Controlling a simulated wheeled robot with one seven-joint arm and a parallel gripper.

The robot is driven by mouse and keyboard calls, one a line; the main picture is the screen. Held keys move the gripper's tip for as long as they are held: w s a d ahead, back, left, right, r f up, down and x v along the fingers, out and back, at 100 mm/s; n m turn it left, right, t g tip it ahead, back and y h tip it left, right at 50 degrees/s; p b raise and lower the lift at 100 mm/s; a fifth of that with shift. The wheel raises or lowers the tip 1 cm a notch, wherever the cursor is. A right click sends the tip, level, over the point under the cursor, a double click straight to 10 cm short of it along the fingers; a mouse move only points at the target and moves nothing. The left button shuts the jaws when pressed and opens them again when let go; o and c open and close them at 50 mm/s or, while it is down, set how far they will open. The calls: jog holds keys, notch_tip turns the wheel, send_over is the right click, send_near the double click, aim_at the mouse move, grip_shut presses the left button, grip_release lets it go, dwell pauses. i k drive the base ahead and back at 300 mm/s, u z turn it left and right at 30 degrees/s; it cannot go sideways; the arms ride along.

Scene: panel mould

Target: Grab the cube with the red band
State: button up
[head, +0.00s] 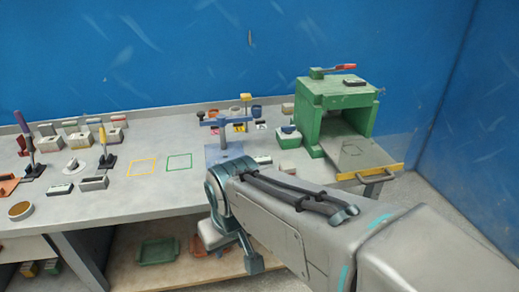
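Several small blocks stand at the back left of the grey workbench (140,200). One pale block (118,121) there seems to carry a reddish strip, but it is too small to tell if this is the cube with the red band. My arm reaches in from the lower right. My gripper (232,245) seems to be at its bent teal end, in front of the bench's front edge and well apart from the blocks. Its fingers are not clear, and I see nothing held.
A green press-like machine (308,125) with a yellow-edged tray (370,172) stands at the right. A blue stand (222,152) is mid-bench. Yellow (142,167) and green (179,162) outlined squares are empty. Upright-handled tools (107,158) stand left. A lower shelf (190,265) holds a green tray.

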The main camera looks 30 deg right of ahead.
aim_at(288, 167)
jog(key=z, duration=0.75)
jog(key=i, duration=0.85)
jog(key=z, duration=0.95)
